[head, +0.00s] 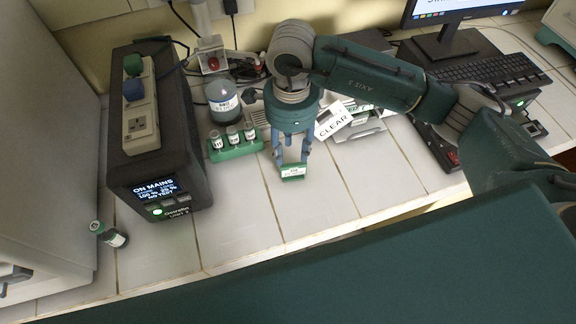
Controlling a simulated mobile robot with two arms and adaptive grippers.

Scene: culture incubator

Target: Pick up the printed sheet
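A white printed sheet reading "CLEAR" (333,122) shows just right of my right gripper, tilted, near a grey tray-like item; what supports it is unclear. It is the only clearly printed sheet I can make out. My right gripper (292,168) points down over the white tiled bench. Its fingers are apart, and a small green block with a white label (292,173) is at the fingertips. I cannot tell whether the fingers grip the block or only stand over it. The gripper does not touch the sheet's visible part. My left gripper is not in view.
A green rack of vials (235,143) and a labelled bottle (222,100) stand left of the gripper. A black power unit (158,130) stands farther left, with a vial (108,234) lying near it. A keyboard (490,80) is at right. The front middle bench tiles are clear.

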